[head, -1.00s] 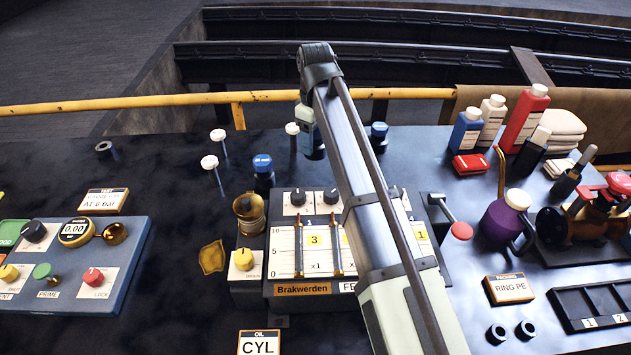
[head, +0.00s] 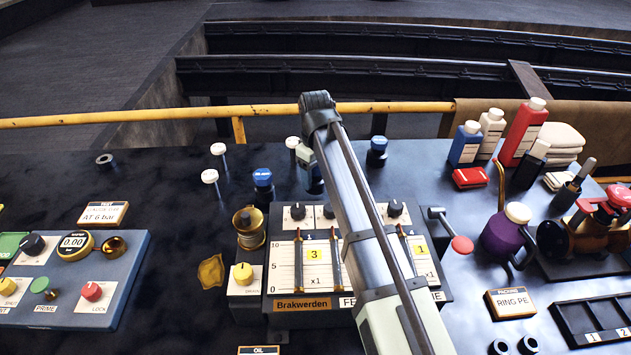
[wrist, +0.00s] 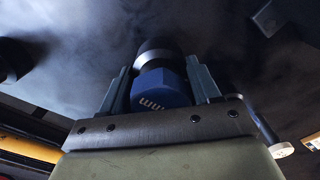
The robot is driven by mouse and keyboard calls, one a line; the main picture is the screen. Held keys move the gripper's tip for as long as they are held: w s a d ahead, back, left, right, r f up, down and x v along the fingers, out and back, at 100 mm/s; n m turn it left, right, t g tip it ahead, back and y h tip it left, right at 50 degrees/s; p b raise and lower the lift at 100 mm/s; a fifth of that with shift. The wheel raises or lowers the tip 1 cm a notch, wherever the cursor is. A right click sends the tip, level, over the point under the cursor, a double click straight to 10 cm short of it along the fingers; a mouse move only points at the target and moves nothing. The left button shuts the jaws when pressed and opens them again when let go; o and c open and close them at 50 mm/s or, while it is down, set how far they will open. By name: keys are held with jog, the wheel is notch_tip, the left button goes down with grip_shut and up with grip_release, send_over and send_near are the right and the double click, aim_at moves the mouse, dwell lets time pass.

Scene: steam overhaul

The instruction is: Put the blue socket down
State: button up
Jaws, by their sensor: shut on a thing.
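My gripper (wrist: 160,76) is shut on the blue socket (wrist: 162,92), which sits between both fingers in the wrist view. The socket has a blue faceted end with white marks, a bright metal ring and a dark far end. In the head view my gripper (head: 314,178) points down over the dark tabletop (head: 150,195), behind the gauge box and partly hidden by my arm. Whether the socket's lower end touches the tabletop cannot be told.
White-topped pins (head: 210,176) stand at left. The gauge box (head: 310,265) is in front.

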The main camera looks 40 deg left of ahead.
aim_at(316, 182)
jog(key=shift+f, duration=1.35)
jog(key=shift+f, duration=0.1)
jog(key=o, duration=1.5)
notch_tip(316, 182, up, 12)
jog(key=shift+r, duration=0.1)
